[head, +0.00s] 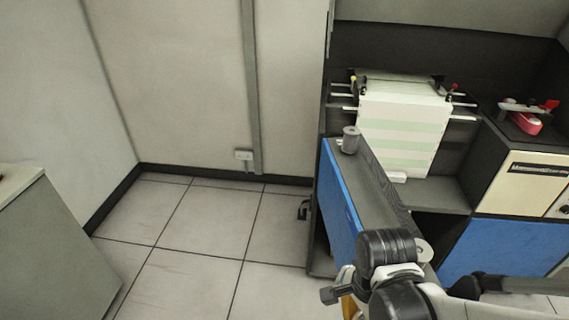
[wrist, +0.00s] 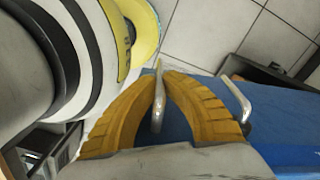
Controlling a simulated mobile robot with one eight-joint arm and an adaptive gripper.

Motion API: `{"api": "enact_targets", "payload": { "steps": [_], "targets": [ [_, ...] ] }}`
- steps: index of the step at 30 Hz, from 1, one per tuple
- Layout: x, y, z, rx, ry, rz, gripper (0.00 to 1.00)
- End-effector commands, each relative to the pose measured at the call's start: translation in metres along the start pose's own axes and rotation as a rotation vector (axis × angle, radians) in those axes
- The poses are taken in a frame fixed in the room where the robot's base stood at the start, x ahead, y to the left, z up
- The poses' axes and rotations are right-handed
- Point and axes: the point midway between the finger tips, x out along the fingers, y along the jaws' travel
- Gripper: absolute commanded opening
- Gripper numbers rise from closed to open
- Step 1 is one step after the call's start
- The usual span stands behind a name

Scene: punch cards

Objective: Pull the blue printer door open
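The blue printer door (head: 338,190) is at the left of the printer in the head view, below a grey ledge. It stands at an angle to the blue panel on the right, with a dark space between them. Its blue face (wrist: 205,125) fills the middle of the wrist view, with a silver handle (wrist: 158,112) standing out from it. My gripper (wrist: 158,76) has its yellow fingers closed in on both sides of this handle. In the head view my gripper (head: 349,306) is mostly hidden behind my wrist at the bottom.
A second silver handle (wrist: 238,100) is to the right in the wrist view. Striped paper (head: 405,130) hangs on the printer. Another blue panel (head: 505,247) is at the right. The tiled floor (head: 200,235) left of the printer is clear. A grey cabinet (head: 55,250) stands far left.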

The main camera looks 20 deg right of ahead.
Motion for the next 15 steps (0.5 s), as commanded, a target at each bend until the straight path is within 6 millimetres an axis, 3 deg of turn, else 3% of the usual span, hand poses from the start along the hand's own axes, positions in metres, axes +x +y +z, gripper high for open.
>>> {"api": "enact_targets", "payload": {
  "steps": [8,11,15],
  "targets": [
    [0.0001,0.0001,0.0001,0.0,0.0,0.0,0.0],
    [0.0001,0.0001,0.0001,0.0,0.0,0.0,0.31],
    [0.0,0.0,0.0001,0.0,0.0,0.0,0.34]
  ]
}}
